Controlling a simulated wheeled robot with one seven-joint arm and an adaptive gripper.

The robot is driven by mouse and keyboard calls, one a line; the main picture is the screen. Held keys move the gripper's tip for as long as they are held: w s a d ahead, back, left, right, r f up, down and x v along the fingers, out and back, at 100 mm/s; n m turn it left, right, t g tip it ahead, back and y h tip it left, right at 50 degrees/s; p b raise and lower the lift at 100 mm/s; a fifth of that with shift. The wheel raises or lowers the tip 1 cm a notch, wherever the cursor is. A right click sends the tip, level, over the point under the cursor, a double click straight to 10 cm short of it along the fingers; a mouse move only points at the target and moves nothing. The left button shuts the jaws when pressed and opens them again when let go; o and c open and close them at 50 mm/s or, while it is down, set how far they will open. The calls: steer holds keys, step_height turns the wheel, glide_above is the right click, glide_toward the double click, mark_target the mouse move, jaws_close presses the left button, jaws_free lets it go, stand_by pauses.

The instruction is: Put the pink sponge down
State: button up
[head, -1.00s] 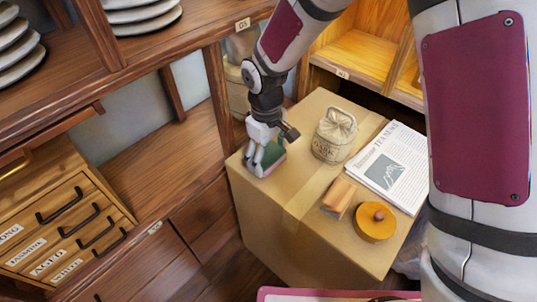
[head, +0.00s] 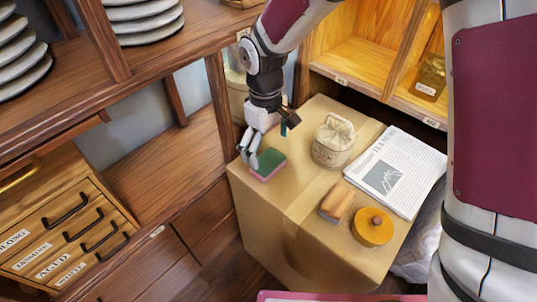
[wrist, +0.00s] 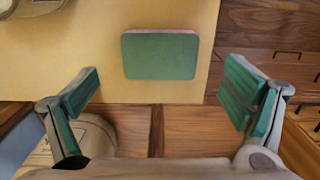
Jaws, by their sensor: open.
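The pink sponge (head: 267,165) has a green top and a pink lower side. It lies flat on the cardboard box near the box's left corner. In the wrist view the sponge (wrist: 160,56) lies beyond the fingertips, with its green face toward the camera. My gripper (head: 268,148) is open and empty, just above and beside the sponge at its far left side. In the wrist view my gripper (wrist: 160,92) has its two green-padded fingers spread wide, clear of the sponge on both sides.
The cardboard box (head: 285,240) also bears a cloth sack (head: 333,140), a newspaper (head: 396,172), a wooden block (head: 336,202) and a round orange lid (head: 372,227). Shelves with stacked plates (head: 145,22) stand at left, above labelled drawers (head: 60,230). The box's front left is clear.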

mark_target(268, 161)
step_height(268, 161, up, 6)
steer(key=p, duration=0.1)
steer(key=shift+a+r, duration=0.1)
steer(key=s+d+r+m, duration=0.5)
steer(key=s+d+r, duration=0.5)
steer(key=d+r, duration=0.4)
steer(key=s+d+m, duration=0.2)
steer(key=s+d, duration=0.2)
steer(key=s, duration=0.5)
steer(key=s+d+m+t, duration=0.1)
steer(key=s+d+m, duration=0.2)
steer(key=s, duration=0.7)
steer(key=shift+d+m, duration=0.3)
steer(key=shift+d, duration=0.65)
steer(key=shift+s, duration=0.1)
